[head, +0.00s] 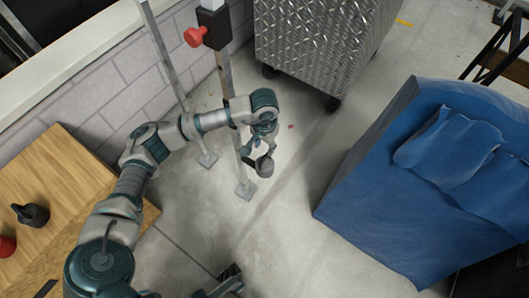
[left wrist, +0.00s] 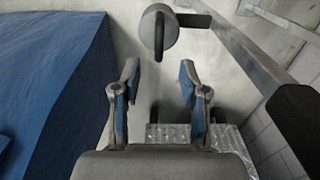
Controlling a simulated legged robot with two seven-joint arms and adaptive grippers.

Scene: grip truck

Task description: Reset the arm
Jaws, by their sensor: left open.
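My left arm comes in from the left and reaches out over the floor in the head view. Its gripper (head: 259,146) hangs at the end of the arm beside a metal post (head: 234,110). In the left wrist view my left gripper (left wrist: 158,78) is open, with nothing between its blue-padded fingers. A dark grey round piece with a loop handle (left wrist: 159,32) is beyond the fingertips, apart from them. It also shows just below the gripper in the head view (head: 265,167). Something dark at the bottom edge of the head view may be my right gripper (head: 228,283).
A wooden table (head: 62,180) with a dark pot (head: 31,213) is at left. A red knob (head: 194,37) is on a post by the brick wall. A diamond-plate cart (head: 318,40) is behind; a blue-covered block (head: 400,190) is at right.

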